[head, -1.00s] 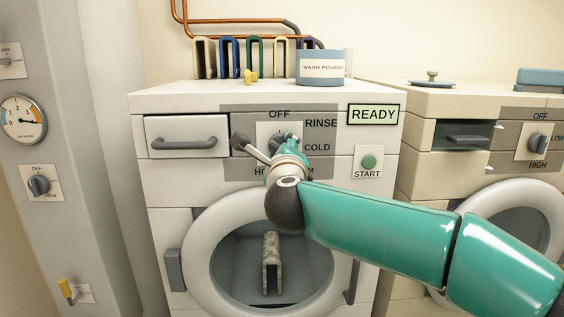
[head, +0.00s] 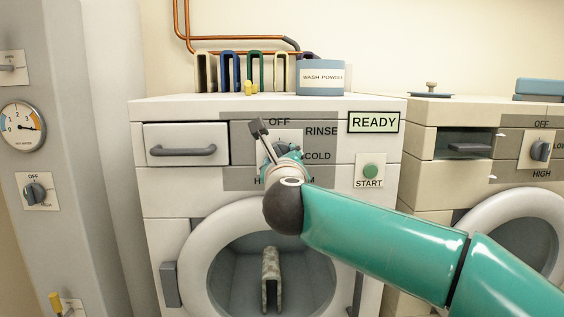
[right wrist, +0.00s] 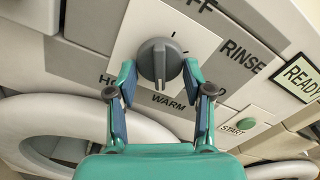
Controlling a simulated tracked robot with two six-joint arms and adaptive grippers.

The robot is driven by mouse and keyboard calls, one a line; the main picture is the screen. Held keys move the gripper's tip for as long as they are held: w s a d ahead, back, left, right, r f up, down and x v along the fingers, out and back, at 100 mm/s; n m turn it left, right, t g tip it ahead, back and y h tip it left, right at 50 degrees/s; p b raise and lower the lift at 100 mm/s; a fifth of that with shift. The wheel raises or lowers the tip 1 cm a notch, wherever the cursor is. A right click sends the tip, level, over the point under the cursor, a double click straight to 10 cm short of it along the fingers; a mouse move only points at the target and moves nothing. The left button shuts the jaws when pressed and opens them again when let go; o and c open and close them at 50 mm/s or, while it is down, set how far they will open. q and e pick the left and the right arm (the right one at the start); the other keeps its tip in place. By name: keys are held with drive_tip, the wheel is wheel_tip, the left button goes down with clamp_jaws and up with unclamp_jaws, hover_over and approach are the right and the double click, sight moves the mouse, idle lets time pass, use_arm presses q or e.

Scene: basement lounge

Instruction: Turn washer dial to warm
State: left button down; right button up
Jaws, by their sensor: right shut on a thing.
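The washer (head: 180,190) stands in the middle of the head view, with its dial panel on the upper front. In the right wrist view the grey dial (right wrist: 158,62) sits on a white plate, with OFF and RINSE to its upper right and the WARM label (right wrist: 169,101) below it. My right gripper (right wrist: 160,80) is shut on the dial, one finger on each side. In the head view my right gripper (head: 275,150) hides most of the dial and covers part of the lower labels. I cannot tell for sure which label the dial points at. My left gripper is not in view.
The START button (head: 370,171) and READY display (head: 373,122) are right of the dial. A closed drawer (head: 187,144) is to the left. Wash powder (head: 321,78) stands on top. A second machine (head: 420,140) stands at the right.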

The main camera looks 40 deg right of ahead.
drive_tip(key=shift+f, duration=0.35)
drive_tip(key=o, duration=1.1)
drive_tip(key=shift+c, duration=0.2)
drive_tip(key=shift+o, duration=0.4)
drive_tip(key=shift+r, duration=0.15)
drive_tip(key=v, duration=1.2)
drive_tip(key=shift+d, duration=0.1)
